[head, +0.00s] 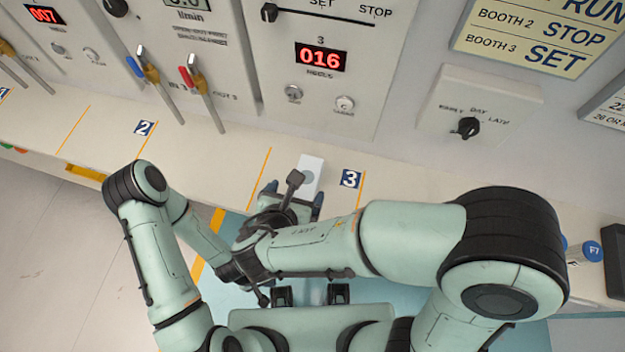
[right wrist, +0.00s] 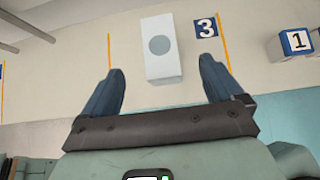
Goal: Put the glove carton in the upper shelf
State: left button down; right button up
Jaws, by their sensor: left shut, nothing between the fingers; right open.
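A white box with a grey round patch, which looks like the glove carton (head: 312,172), stands on the pale counter beside the number 3 label. The same carton (right wrist: 163,65) shows in the right wrist view ahead of my right gripper (right wrist: 160,82), its near end between the fingertips in the picture. My right gripper (head: 294,192) is open and empty, one finger to each side of the carton's line; contact is not visible. My left gripper (head: 262,296) is shut and empty, low in the head view and partly hidden by my right arm. No upper shelf is recognisable in view.
A panel with dials and a red display (head: 320,57) rises behind the counter (head: 215,150). A small knob box (head: 478,105) is at the right. Blue-capped containers (head: 588,251) stand at the far right.

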aim_at(307, 175)
jog(key=x, duration=0.6)
jog(key=shift+w+f+b, duration=0.2)
jog(key=shift+f+b, duration=0.1)
jog(key=shift+b, duration=0.05)
jog(key=shift+f+x, duration=0.2)
jog(key=shift+x, duration=2.55)
jog(key=shift+s+a, duration=0.15)
jog(key=shift+s, duration=0.05)
jog(key=c, duration=1.3)
pick_arm(q)
jog(key=shift+s+a+f, duration=0.1)
jog(key=shift+s+f, duration=0.25)
jog(key=shift+f, duration=0.3)
pick_arm(e)
jog(key=shift+r, duration=0.15)
